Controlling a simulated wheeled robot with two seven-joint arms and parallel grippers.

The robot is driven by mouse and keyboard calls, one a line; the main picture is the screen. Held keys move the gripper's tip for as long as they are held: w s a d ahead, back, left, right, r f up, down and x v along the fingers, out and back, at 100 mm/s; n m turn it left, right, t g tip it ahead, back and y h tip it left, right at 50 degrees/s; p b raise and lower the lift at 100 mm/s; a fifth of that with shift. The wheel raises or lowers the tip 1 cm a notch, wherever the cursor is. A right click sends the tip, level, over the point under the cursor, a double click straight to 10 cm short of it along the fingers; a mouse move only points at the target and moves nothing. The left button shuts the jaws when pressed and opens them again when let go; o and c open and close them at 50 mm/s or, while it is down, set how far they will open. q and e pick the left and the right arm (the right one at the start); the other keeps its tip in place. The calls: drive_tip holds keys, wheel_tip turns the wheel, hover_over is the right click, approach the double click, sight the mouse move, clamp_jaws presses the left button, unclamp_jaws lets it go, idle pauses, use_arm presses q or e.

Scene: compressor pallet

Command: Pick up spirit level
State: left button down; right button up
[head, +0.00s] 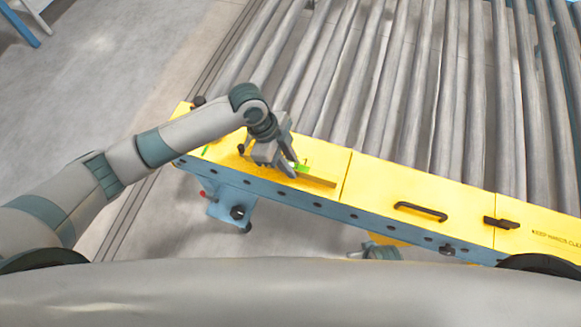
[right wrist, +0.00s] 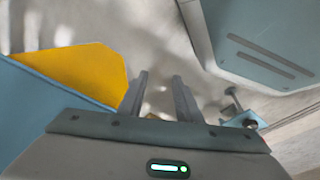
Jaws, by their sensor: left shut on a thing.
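The spirit level looks like a narrow dull-yellow bar (head: 318,181) with a small bright green part by the fingers. It is at the yellow top of the conveyor's side cover in the head view. My left gripper (head: 290,168) points down over the cover and is shut on the level; the fingers hide part of it. I cannot tell whether the level touches the cover. My right gripper (right wrist: 160,88) is open in the right wrist view, with nothing between its fingers.
The yellow cover (head: 375,180) carries a black handle (head: 420,211) and a black latch (head: 501,223). Grey rollers (head: 400,80) fill the area behind it. A blue bracket with a dark knob (head: 237,212) hangs below the cover's front. Bare floor (head: 110,80) lies at the left.

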use_arm(q)
drive_tip(key=d+r, duration=0.7)
drive_tip(key=d, duration=0.4)
drive_tip(key=shift+s+d+r, duration=0.25)
drive_tip(key=shift+s+d, duration=0.1)
drive_tip(key=shift+s, duration=0.1)
use_arm(e)
drive_tip(key=shift+s+r, duration=0.25)
drive_tip(key=shift+r, duration=0.3)
